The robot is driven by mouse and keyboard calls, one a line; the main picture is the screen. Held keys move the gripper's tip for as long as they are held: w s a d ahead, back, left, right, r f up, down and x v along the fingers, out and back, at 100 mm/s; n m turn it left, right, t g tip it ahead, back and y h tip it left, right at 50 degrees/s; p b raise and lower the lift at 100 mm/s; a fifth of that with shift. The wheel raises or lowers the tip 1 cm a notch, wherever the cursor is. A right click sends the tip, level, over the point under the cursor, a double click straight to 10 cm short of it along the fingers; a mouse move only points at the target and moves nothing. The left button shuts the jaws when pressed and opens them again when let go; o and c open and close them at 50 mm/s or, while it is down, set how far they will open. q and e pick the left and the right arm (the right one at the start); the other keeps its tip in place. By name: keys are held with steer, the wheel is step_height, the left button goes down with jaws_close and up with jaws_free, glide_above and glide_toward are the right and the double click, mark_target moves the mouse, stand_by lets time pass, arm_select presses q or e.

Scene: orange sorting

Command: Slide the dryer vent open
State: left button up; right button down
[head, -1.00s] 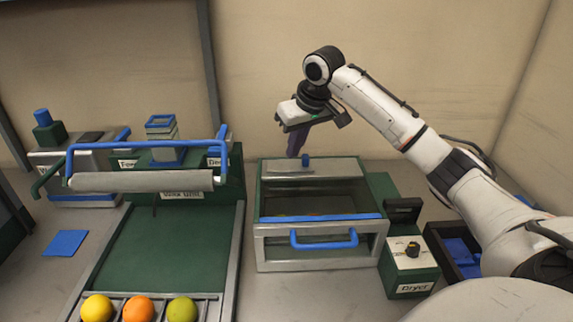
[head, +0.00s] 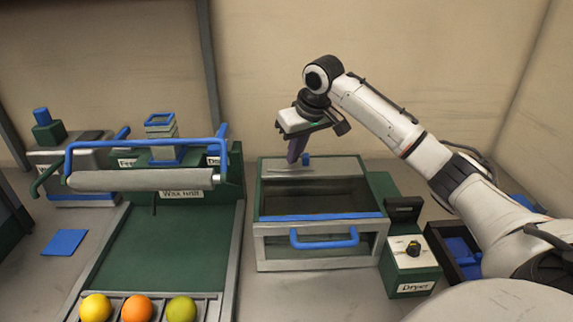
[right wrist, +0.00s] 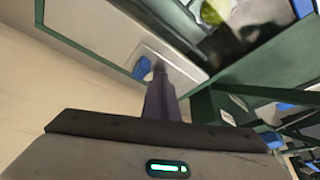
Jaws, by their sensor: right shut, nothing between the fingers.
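The dryer (head: 258,215) is a green and metal box with a blue front handle (head: 323,240). Its vent cover (head: 330,168) is a thin grey plate at the back of the top, and the top in front of it is open to a dark inside. A small blue knob (head: 306,158) stands on the cover; it also shows in the right wrist view (right wrist: 140,69). My right gripper (head: 292,161) is shut and empty, pointing down just left of the knob in the head view. Whether it touches the knob I cannot tell. My left gripper is out of view.
The dryer's control box (head: 408,262) with a black dial stands at its right, beside a dark bin (head: 435,238) with blue inside. The wax unit (head: 228,180) with a roller is at the left. Several fruits sit in its front rack. A wall stands behind.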

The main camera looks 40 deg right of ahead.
steer(key=shift+f, duration=0.3)
steer(key=shift+s, duration=0.1)
